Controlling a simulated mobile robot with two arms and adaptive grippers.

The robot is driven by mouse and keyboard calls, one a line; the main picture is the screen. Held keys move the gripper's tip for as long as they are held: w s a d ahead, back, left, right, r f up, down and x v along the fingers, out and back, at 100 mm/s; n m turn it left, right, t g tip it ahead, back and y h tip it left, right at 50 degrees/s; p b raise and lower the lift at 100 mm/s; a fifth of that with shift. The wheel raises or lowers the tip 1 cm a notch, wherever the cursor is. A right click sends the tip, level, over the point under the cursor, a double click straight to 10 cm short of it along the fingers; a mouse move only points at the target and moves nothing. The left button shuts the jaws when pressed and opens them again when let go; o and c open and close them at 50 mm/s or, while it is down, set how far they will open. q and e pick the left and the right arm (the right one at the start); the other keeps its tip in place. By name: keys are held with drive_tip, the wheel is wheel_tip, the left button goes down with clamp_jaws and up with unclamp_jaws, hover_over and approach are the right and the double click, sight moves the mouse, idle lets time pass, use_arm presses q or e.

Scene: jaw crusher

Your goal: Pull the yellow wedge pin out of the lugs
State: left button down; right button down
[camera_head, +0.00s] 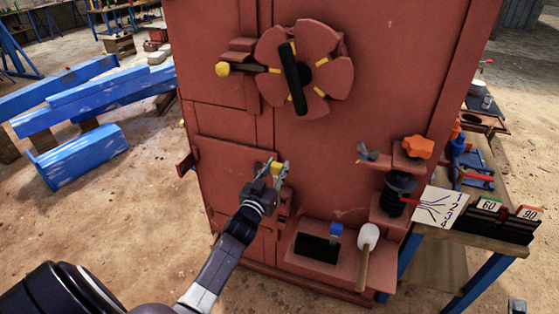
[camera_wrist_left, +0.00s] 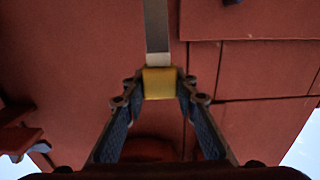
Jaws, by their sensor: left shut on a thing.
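The yellow wedge pin (camera_head: 275,168) is at the front of the red crusher body, between the fingers of my left gripper (camera_head: 273,173). In the left wrist view, the pin's yellow block (camera_wrist_left: 159,83) sits between the two fingertips of my left gripper (camera_wrist_left: 159,88), which is shut on it. A grey metal shank runs from the yellow block away from the gripper, along the red panel. The lugs cannot be made out clearly behind the gripper. My right gripper is not in view.
Above are a red handwheel (camera_head: 305,68) and a yellow-knobbed lever (camera_head: 224,69). A red ledge (camera_head: 345,268) low on the right holds a white-headed mallet (camera_head: 368,240). A side table (camera_head: 440,268) stands at right. Blue beams (camera_head: 85,155) lie on the left ground.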

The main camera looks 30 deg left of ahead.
use_arm(q)
drive_tip(key=shift+r+p+v, duration=0.15)
drive_tip(key=shift+p+v, duration=0.45)
drive_tip(key=shift+v, duration=0.6)
drive_tip(key=shift+r+p+v, duration=0.15)
drive_tip(key=shift+p+v, duration=0.45)
drive_tip(key=shift+v, duration=0.6)
drive_tip(key=shift+r+p+v, duration=0.2)
drive_tip(key=shift+p+v, duration=0.4)
drive_tip(key=shift+v, duration=0.6)
